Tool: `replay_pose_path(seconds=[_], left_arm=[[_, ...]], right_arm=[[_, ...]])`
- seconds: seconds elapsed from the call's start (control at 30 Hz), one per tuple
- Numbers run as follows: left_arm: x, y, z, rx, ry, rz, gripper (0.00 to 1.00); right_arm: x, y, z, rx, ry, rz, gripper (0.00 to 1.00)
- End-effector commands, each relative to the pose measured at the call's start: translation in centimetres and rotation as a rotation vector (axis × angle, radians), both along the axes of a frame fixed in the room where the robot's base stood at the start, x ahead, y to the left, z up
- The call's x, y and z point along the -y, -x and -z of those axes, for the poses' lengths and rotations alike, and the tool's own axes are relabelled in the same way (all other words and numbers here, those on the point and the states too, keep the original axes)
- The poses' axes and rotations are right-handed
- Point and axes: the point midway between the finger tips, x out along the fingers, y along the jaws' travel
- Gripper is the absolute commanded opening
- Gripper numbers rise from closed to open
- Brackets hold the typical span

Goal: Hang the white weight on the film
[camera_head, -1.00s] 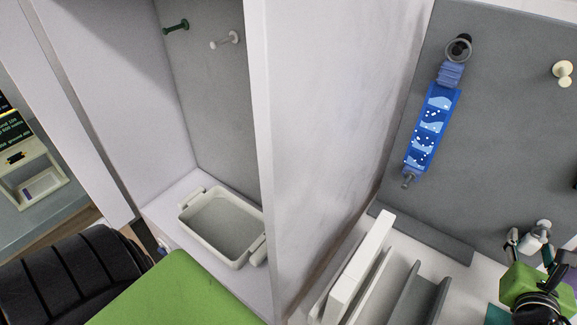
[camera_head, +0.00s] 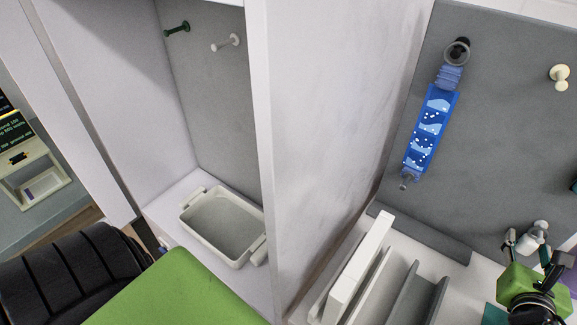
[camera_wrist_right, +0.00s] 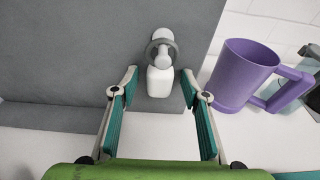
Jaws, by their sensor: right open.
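The white weight (camera_head: 530,243) hangs at the grey board's lower right in the head view. In the right wrist view the white weight (camera_wrist_right: 160,82) hangs upright below a grey ring on a peg. My right gripper (camera_head: 535,250) is open around the weight's side of the board; in its wrist view the fingers (camera_wrist_right: 159,85) stand left and right of the weight with gaps, not touching it. The blue film (camera_head: 430,130) hangs from a dark peg by a ring and clip, with a small grey clip at its lower end. My left gripper is out of view.
A purple mug (camera_wrist_right: 243,75) stands right of the weight. A cream peg (camera_head: 559,77) sticks out of the board at upper right. White and grey upright slats (camera_head: 362,265) stand below the film.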

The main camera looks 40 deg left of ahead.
Motion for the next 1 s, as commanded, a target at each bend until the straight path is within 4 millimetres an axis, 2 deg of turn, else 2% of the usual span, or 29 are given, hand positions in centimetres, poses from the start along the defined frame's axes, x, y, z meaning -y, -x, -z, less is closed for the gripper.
replay_pose_path(seconds=[0.77, 0.9, 0.93, 1.0], left_arm=[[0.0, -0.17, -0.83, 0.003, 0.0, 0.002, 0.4], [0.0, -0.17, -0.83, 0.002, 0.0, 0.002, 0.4], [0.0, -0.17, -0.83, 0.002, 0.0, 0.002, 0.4], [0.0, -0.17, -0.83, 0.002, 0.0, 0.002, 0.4]], right_arm=[[-0.02, 0.01, 0.03, 0.0, 0.0, -0.001, 0.42], [-0.02, 0.01, 0.03, 0.0, 0.0, 0.0, 0.05], [-0.02, 0.01, 0.03, 0.0, 0.0, 0.0, 0.0], [-0.02, 0.01, 0.03, 0.0, 0.0, 0.0, 0.0]])
